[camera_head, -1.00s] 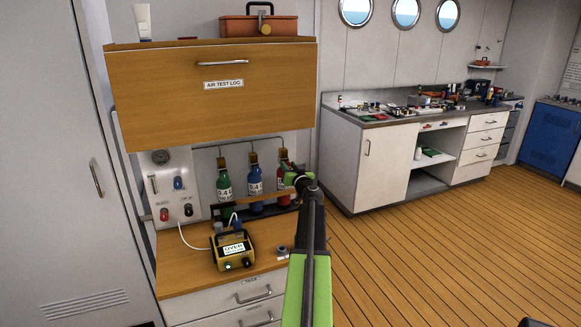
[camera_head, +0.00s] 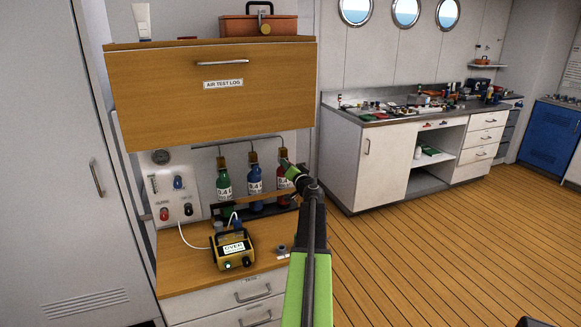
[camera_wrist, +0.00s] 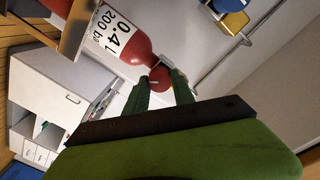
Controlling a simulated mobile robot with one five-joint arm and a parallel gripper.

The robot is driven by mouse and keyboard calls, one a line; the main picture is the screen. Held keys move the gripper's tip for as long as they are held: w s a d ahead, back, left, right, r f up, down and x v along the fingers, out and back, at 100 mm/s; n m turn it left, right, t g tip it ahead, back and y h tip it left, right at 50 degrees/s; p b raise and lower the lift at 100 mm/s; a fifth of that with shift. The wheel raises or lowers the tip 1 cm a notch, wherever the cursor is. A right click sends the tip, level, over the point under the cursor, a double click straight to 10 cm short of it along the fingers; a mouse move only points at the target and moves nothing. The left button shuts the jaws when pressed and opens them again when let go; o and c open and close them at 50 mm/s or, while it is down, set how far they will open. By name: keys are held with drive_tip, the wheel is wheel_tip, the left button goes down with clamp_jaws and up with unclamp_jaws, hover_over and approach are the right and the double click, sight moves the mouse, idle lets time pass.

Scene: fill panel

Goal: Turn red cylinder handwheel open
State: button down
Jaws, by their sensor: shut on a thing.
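The red cylinder (camera_head: 284,183) stands in the rack at the right end of the row, partly hidden behind my arm in the head view. In the wrist view the red cylinder (camera_wrist: 128,40) lies slanted, with its label facing the camera. Its round red handwheel (camera_wrist: 160,77) sits at the neck end, between my fingers. My gripper (camera_wrist: 162,84) is shut on the handwheel. In the head view my gripper (camera_head: 287,166) is at the top of the red cylinder, and the handwheel is too small to make out there.
A green cylinder (camera_head: 223,180) and a blue cylinder (camera_head: 255,181) stand left of the red one. The wooden flap labelled AIR TEST LOG (camera_head: 216,98) hangs above them. A yellow meter (camera_head: 233,249) sits on the counter (camera_head: 185,270). A pipe (camera_wrist: 238,45) runs near the gripper.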

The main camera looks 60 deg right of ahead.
drive_tip(key=shift+s+f, duration=0.1)
drive_tip(key=shift+s, duration=0.05)
drive_tip(key=c, duration=1.1)
unclamp_jaws()
drive_tip(key=v, duration=1.7)
drive_tip(key=shift+s+a, duration=0.1)
drive_tip(key=shift+a, duration=0.1)
